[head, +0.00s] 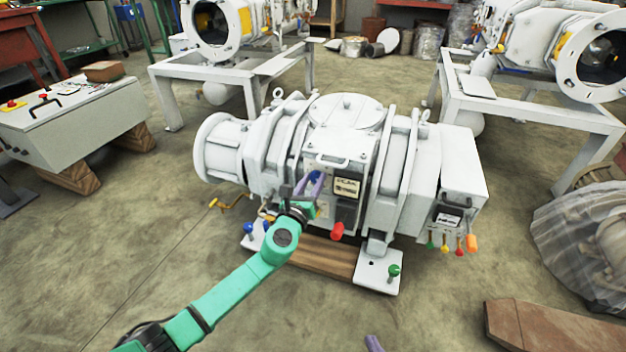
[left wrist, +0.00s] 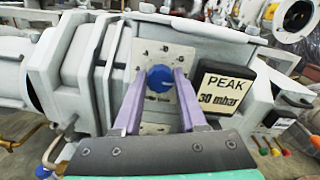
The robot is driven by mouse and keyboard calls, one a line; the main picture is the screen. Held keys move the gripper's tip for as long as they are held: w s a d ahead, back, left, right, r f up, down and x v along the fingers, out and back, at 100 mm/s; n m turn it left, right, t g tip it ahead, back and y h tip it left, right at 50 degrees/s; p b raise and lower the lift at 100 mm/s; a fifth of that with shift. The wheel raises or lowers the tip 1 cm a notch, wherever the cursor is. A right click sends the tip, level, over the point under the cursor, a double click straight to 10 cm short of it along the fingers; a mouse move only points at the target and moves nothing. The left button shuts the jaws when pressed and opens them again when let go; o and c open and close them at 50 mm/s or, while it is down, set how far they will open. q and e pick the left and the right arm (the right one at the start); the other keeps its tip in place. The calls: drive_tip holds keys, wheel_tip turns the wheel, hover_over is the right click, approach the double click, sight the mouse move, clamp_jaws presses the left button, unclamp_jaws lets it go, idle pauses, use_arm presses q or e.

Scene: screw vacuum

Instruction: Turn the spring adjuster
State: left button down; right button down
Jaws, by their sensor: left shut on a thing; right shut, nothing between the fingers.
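A blue round knob (left wrist: 160,78), which looks like the spring adjuster, sits on a light metal plate (left wrist: 160,52) on the front of the white vacuum pump (head: 344,112). My left gripper (left wrist: 160,76) has its purple fingers on either side of the knob and is shut on it. In the head view the left gripper (head: 308,184) is at the pump's front, and its fingers partly hide the knob. Of my right gripper only a purple fingertip (head: 373,343) shows at the bottom edge, shut and empty, away from the pump.
A "PEAK 30 mbar" box (left wrist: 222,88) is close right of the left fingers. A red knob (head: 337,230) and a green knob (head: 393,270) are low on the pump. A control box (head: 70,120) stands left, a brown block (head: 550,325) lower right. The floor in front is mostly clear.

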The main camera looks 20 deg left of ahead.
use_arm(q)
drive_tip(key=shift+f, duration=0.1)
drive_tip(key=shift+c, duration=2.3)
unclamp_jaws()
drive_tip(key=s+p, duration=0.2)
drive_tip(key=s, duration=1.2)
drive_tip(key=shift+s+a+p, duration=0.3)
drive_tip(key=shift+a, duration=0.15)
